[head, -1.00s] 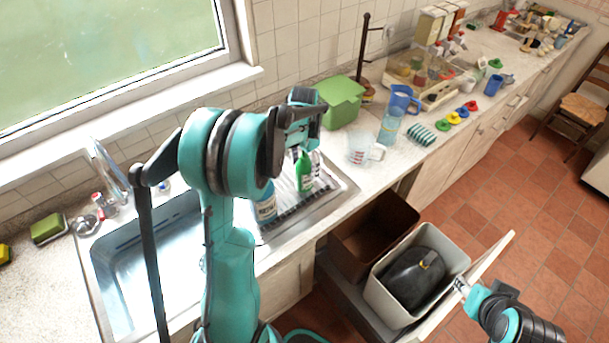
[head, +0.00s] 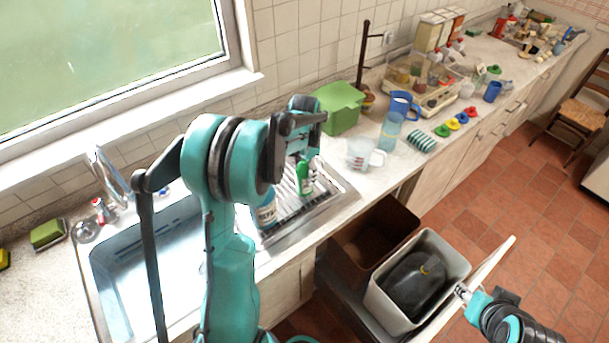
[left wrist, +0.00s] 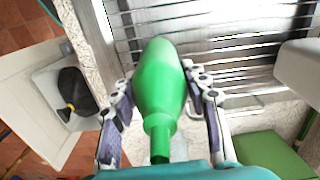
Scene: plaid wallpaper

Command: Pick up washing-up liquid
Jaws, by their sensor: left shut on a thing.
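The washing-up liquid is a green bottle (head: 305,182) at the draining area right of the sink. It also fills the middle of the left wrist view (left wrist: 159,85), with its narrow neck towards the camera. My left gripper (head: 303,158) is above it with its fingers down around the bottle's upper part. The left gripper's fingers (left wrist: 158,88) are on both sides of the bottle, shut on it. Whether the bottle's base touches the drainer is unclear. My right gripper (head: 462,291) is far off at lower right, by the bin's door; its fingers are too small to judge.
A blue-and-white bottle (head: 266,212) stands close left of the green one. The sink basin (head: 130,262) is at left. An open bin drawer (head: 372,300) juts out below the counter.

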